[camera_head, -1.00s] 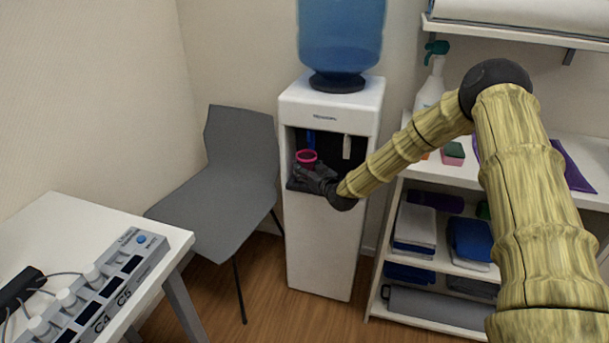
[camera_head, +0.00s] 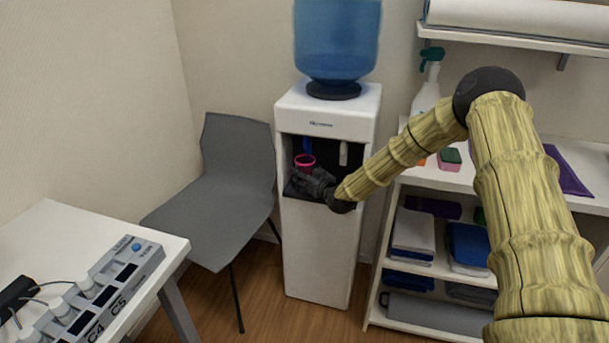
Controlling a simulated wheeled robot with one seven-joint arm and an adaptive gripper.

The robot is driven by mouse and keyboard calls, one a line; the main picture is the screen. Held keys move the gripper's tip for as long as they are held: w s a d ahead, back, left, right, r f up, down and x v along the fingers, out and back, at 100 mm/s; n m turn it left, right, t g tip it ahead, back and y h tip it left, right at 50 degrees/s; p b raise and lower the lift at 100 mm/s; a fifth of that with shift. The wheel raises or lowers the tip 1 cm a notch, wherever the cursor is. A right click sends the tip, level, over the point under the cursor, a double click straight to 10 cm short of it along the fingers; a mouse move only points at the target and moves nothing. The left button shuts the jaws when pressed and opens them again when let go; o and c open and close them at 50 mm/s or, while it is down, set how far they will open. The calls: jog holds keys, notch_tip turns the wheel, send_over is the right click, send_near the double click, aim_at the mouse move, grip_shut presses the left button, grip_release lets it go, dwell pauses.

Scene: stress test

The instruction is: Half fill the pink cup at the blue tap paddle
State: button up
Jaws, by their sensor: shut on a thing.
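The pink cup (camera_head: 304,161) is upright inside the recess of the white water dispenser (camera_head: 327,250). My gripper (camera_head: 309,178) is shut on the cup from the front right, its dark fingers covering the cup's lower part. The blue tap paddle (camera_head: 308,145) hangs just above and behind the cup rim; I cannot tell whether they touch. A white paddle (camera_head: 343,153) hangs to its right. The cup's inside and any water in it are too small to tell.
A blue bottle (camera_head: 337,40) sits on the dispenser. A grey chair (camera_head: 225,180) stands close on the left. A white shelf unit (camera_head: 400,300) with a spray bottle (camera_head: 428,85) stands on the right. A white table (camera_head: 40,230) with a grey device is at front left.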

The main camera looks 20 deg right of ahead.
jog(key=shift+w+d+r, duration=0.1)
jog(key=shift+w+d, duration=0.15)
jog(key=shift+w, duration=0.15)
jog(key=shift+s, duration=0.1)
jog(key=shift+s+a+p, duration=0.3)
jog(key=shift+s+a, duration=0.4)
jog(key=shift+s, duration=0.3)
jog(key=shift+s+a+p, duration=0.3)
jog(key=shift+s+a, duration=0.4)
jog(key=shift+s, duration=0.25)
jog(key=s+a+p, duration=0.2)
jog(key=s+a, duration=0.3)
jog(key=s, duration=0.3)
jog(key=shift+s+a, duration=0.2)
jog(key=shift+a, duration=0.1)
dwell(0.4)
dwell(0.5)
